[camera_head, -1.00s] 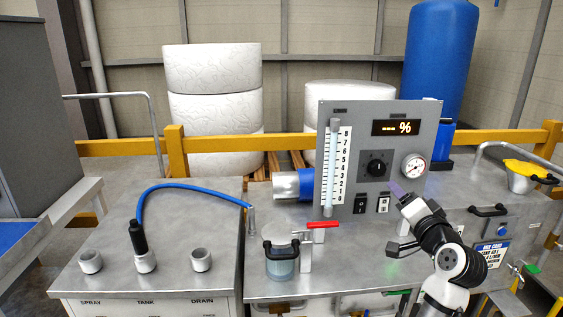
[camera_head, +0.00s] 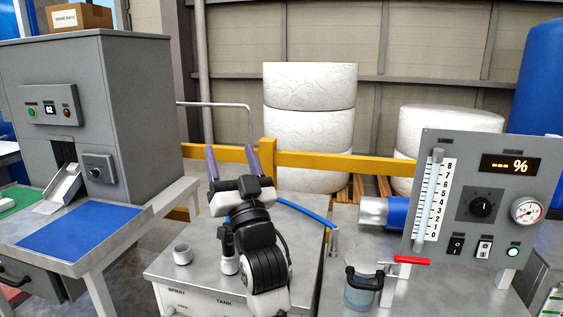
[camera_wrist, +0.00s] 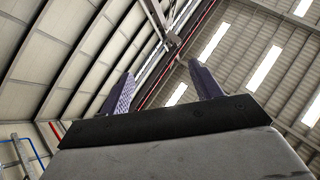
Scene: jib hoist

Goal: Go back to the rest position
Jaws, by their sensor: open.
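My gripper (camera_head: 232,163) is raised in the middle of the head view, above the left metal bench. Its two fingers point upward and stand wide apart with nothing between them. In the wrist view the open fingers (camera_wrist: 163,92) point toward the ceiling, clear of any object. My arm hides part of the bench behind it, including some of the blue hose (camera_head: 305,211) and some of the sockets.
A control panel (camera_head: 452,215) with a dial and gauge stands at right. A clear jug (camera_head: 361,292) sits near a red-handled tap (camera_head: 411,260). A grey machine (camera_head: 135,100) and a table with a blue mat (camera_head: 80,232) stand at left. A yellow rail (camera_head: 345,161) runs behind.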

